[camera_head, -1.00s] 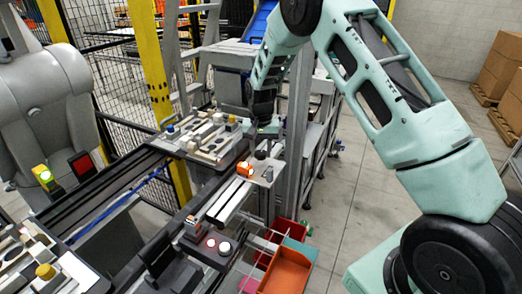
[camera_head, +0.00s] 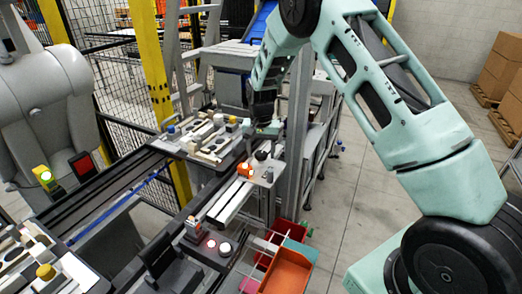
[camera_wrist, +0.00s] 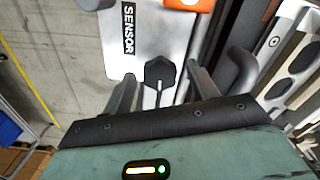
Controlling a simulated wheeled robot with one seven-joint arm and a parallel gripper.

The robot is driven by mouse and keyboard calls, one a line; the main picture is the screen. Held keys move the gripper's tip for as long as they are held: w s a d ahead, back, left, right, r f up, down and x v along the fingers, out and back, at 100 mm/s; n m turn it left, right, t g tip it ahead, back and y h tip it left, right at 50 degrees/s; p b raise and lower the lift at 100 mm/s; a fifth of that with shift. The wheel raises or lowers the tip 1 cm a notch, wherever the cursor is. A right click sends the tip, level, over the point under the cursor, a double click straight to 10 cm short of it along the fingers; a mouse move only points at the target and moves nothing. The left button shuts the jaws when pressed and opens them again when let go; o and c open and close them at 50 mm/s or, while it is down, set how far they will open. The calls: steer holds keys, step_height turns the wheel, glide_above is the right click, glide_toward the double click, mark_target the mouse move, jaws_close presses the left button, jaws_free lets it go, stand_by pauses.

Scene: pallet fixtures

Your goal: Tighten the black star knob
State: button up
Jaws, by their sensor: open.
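A black knob (camera_wrist: 160,71) with a short stem shows in the wrist view, at the edge of the white plate (camera_wrist: 144,48) marked SENSOR. In the head view, a small dark shape that looks like this knob (camera_head: 262,155) stands on the plate, below my gripper (camera_head: 266,124). In the wrist view my gripper (camera_wrist: 162,85) is open, with one dark finger on each side of the knob. No contact with the knob shows. The fingertips are too small to make out in the head view.
A dark curved handle-like part (camera_wrist: 240,62) is right of the fingers. A pallet with fixtures (camera_head: 205,137) lies left of my gripper. Red and orange bins (camera_head: 287,273) stand below.

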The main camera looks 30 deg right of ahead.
mark_target(261, 154)
step_height(261, 154, up, 17)
steer(key=b, duration=0.2)
steer(key=shift+r, duration=0.2)
stand_by(0.5)
steer(key=s+a+n+y, duration=0.1)
steer(key=s+a+n, duration=0.7)
steer(key=s+a, duration=1.1)
steer(key=s+a+f+n, duration=0.1)
steer(key=s+f+n, duration=0.1)
steer(key=s, duration=0.7)
steer(key=s+a+f+n, duration=0.1)
steer(key=s+n, duration=0.3)
steer(key=s, duration=0.6)
steer(key=shift+s+a+f+n, duration=0.2)
steer(key=shift+f+n, duration=0.2)
steer(key=shift+f, duration=0.25)
